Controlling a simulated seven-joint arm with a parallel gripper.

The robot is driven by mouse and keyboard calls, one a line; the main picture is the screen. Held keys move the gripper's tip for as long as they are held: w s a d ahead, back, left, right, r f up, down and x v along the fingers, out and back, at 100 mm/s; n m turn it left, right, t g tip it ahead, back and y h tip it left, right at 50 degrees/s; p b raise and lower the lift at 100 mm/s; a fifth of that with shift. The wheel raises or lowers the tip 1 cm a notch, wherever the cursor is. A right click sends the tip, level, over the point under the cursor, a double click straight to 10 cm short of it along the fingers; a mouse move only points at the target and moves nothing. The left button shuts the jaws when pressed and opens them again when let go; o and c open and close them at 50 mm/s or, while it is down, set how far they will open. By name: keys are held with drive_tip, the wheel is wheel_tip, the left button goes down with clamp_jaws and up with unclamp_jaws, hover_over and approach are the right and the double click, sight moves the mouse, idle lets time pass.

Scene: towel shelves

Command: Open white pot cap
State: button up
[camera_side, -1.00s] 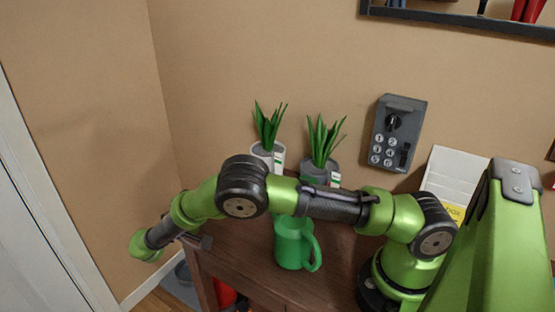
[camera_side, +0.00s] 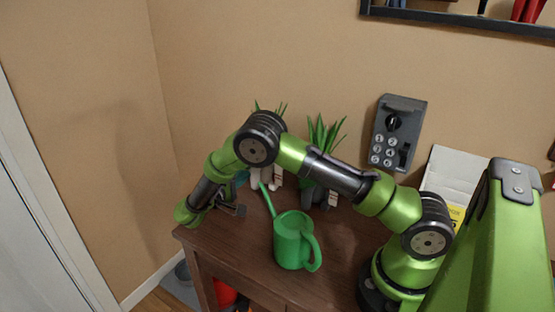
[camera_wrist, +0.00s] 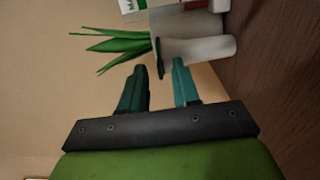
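The white pot (camera_wrist: 185,22) holds a spiky green plant and appears sideways in the wrist view. A white tube (camera_wrist: 205,48) stands at its near side, with a small dark green cap (camera_wrist: 159,60) on its end. My gripper (camera_wrist: 159,66) is open, its two teal fingers apart; the cap shows between the fingertips, and I cannot tell whether they touch it. In the side view the white pot (camera_side: 264,182) is partly hidden by my arm, and my gripper (camera_side: 243,179) is just left of it.
A green watering can (camera_side: 291,243) stands on the brown wooden table (camera_side: 240,253) in front of the pots. A grey pot (camera_side: 318,195) with another plant stands right of the white one. A keypad box (camera_side: 397,133) hangs on the wall behind.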

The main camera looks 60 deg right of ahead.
clamp_jaws()
drive_tip(key=w+n, duration=0.1)
drive_tip(key=n, duration=0.6)
drive_tip(key=w+r+n, duration=0.1)
drive_tip(key=n, duration=0.6)
drive_tip(key=w+r+n, duration=0.1)
drive_tip(key=n, duration=0.6)
drive_tip(key=shift+w+a+r+n, duration=0.1)
drive_tip(key=shift+w+r+n, duration=0.05)
drive_tip(key=shift+w+n, duration=0.2)
idle(0.4)
unclamp_jaws()
